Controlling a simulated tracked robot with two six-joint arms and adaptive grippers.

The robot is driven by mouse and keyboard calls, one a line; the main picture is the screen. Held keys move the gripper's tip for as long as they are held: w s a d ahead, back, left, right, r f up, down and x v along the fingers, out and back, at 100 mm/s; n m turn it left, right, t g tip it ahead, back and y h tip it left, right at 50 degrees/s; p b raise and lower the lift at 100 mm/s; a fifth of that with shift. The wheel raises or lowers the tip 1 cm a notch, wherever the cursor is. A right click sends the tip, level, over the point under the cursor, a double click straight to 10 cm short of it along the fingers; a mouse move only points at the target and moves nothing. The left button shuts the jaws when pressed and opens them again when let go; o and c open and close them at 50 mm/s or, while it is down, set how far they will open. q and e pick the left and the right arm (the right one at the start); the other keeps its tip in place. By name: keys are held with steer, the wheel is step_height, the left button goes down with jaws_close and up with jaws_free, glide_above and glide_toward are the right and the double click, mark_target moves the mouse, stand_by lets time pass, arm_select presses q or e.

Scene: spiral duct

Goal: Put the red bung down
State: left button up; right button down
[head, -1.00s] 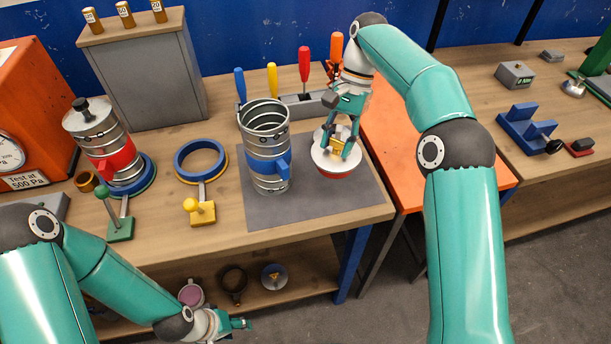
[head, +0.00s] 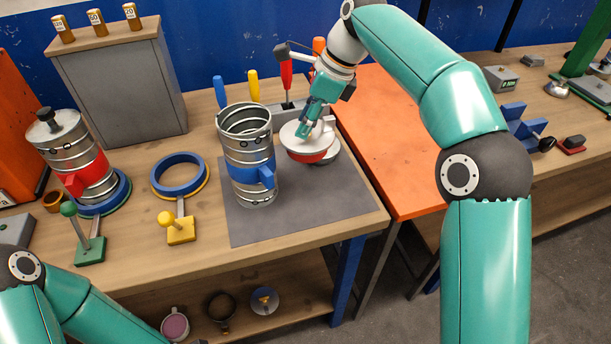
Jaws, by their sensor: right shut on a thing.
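The red bung (head: 308,156), a round disc with a pale top and a red rim, is over the back right of the grey mat (head: 290,215). My right gripper (head: 304,132) comes down from above and is shut on its top, hiding the grip point. A second pale disc (head: 328,155) shows partly from under and behind the bung; I cannot tell whether they touch. A ribbed metal duct (head: 248,150) with a blue clamp (head: 262,177) stands upright to the left of the bung. My left arm is at the bottom left, its gripper out of the picture.
A blue ring stand with a yellow knob (head: 180,228) and a metal canister with a red band (head: 85,165) stand to the left. Screwdrivers in a grey rack (head: 288,110) are behind the bung. The orange bench top (head: 395,150) to the right is mostly clear.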

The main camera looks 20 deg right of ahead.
mark_target(327, 135)
step_height(327, 135, down, 8)
steer(key=shift+r+b, duration=0.1)
steer(key=shift+b, duration=0.55)
arm_select(q)
steer(key=shift+f, duration=1.2)
arm_select(e)
steer(key=shift+f, duration=2.55)
steer(key=c, duration=0.7)
jaws_free()
steer(key=shift+f, duration=0.1)
steer(key=shift+o, duration=0.2)
arm_select(q)
steer(key=shift+r+p, duration=0.4)
steer(key=shift+r, duration=0.25)
arm_select(e)
steer(key=v, duration=1.2)
